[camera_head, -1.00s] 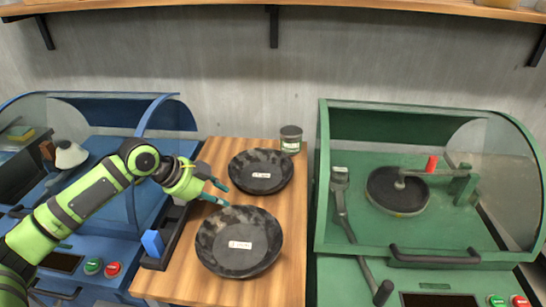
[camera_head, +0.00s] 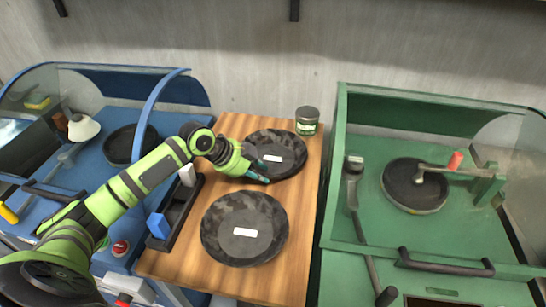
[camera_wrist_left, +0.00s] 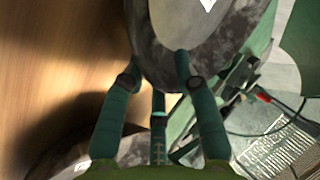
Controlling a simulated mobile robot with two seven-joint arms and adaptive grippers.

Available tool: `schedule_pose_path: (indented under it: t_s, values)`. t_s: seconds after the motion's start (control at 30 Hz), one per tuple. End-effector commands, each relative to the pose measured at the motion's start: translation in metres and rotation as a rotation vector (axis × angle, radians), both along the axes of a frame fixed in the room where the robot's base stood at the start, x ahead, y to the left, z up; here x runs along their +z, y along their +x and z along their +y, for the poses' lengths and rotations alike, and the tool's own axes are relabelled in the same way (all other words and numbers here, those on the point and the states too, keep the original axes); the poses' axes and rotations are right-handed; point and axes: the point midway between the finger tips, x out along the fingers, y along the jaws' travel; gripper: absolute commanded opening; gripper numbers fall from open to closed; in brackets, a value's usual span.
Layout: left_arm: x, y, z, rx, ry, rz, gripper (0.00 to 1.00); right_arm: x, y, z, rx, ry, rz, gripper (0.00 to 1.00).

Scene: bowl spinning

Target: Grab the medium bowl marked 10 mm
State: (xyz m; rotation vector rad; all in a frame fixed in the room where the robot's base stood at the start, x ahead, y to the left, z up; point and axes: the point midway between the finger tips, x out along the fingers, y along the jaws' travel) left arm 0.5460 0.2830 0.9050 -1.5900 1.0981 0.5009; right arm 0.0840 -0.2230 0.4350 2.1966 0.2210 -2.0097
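Two dark mottled bowls with white labels sit on the wooden table. The far bowl (camera_head: 284,143) looks smaller than the near bowl (camera_head: 244,229). The label print is too small to read, so I cannot tell which is marked 10 mm. My left gripper (camera_head: 262,179) is at the near-left edge of the far bowl. In the left wrist view its fingers (camera_wrist_left: 157,66) are apart, with a bowl's rim (camera_wrist_left: 160,72) at the fingertips. I cannot tell whether they touch it. My right gripper is not in view.
A blue hooded machine (camera_head: 110,185) stands left and a green hooded machine (camera_head: 350,235) right, close to the wooden table (camera_head: 185,262). A small jar (camera_head: 307,121) stands behind the far bowl. A black tray with a blue block (camera_head: 159,226) lies at the table's left edge.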

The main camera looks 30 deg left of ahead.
Motion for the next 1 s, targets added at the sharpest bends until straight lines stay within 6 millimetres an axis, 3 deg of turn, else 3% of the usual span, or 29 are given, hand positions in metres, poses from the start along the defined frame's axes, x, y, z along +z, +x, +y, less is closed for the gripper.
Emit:
schedule_pose_path:
  t_s: [0.13, 0.17, 0.23, 0.67, 0.77, 1.0]
  values:
    - [0.000, 0.000, 0.000, 0.000, 0.000, 0.000, 0.30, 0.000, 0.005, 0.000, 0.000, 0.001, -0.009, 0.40]
    - [0.000, 0.000, 0.000, 0.000, 0.000, 0.000, 0.26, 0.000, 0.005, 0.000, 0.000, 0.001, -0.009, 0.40]
    - [0.000, 0.000, 0.000, 0.001, 0.001, -0.001, 0.00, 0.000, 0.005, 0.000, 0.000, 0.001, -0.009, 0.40]
    - [0.003, 0.001, 0.001, 0.001, 0.001, -0.005, 0.00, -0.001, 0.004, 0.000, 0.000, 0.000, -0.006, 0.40]
    - [0.014, 0.002, 0.001, 0.001, 0.001, -0.009, 0.00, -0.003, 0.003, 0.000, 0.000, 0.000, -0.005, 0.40]
    - [0.061, 0.002, 0.001, 0.000, 0.001, -0.010, 0.00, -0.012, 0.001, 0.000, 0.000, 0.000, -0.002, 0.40]
